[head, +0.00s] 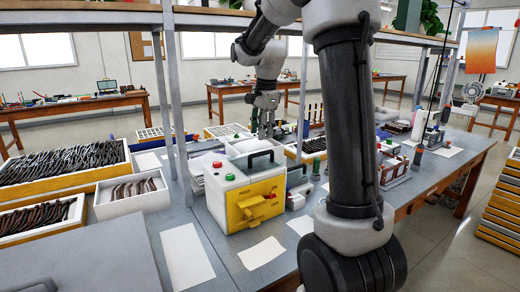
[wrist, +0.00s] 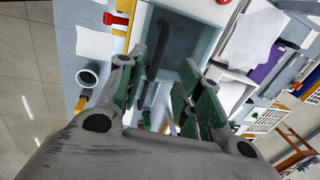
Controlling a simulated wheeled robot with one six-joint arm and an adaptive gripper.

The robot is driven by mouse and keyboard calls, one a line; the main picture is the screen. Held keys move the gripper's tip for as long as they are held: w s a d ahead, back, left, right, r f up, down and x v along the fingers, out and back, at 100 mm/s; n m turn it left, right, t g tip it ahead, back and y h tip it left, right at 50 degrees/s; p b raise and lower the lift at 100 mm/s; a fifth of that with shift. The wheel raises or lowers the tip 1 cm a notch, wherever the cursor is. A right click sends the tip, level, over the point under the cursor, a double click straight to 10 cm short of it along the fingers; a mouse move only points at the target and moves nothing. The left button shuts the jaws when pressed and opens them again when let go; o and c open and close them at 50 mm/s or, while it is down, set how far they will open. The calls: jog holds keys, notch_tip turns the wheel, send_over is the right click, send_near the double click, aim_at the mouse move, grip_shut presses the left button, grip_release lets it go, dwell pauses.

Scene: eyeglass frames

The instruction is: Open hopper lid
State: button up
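A white and yellow machine (head: 232,198) stands on the grey bench in the middle of the head view. A lid with a black handle (head: 262,156) is on its top. My gripper (head: 264,134) points down above and behind that handle. In the wrist view my gripper (wrist: 165,88) has its green-padded fingers apart. A black bar (wrist: 154,72), apparently the lid handle, shows between them against a grey-blue surface (wrist: 183,32). I cannot tell how far the fingers are from the bar. The lid appears closed. The hopper's inside is not visible.
Trays of dark temple-like parts (head: 65,165) and a white bin (head: 132,192) stand at the left. White paper sheets (head: 187,257) lie in front. A shelf post (head: 176,100) rises left of the machine. My arm hides part of the bench at right.

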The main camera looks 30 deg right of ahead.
aim_at(260, 153)
jog(key=f, duration=0.5)
jog(key=w+f, duration=0.1)
jog(key=f, duration=0.1)
jog(key=shift+w+f, duration=0.1)
jog(key=shift+f, duration=0.2)
grip_shut()
jog(key=shift+r, duration=0.1)
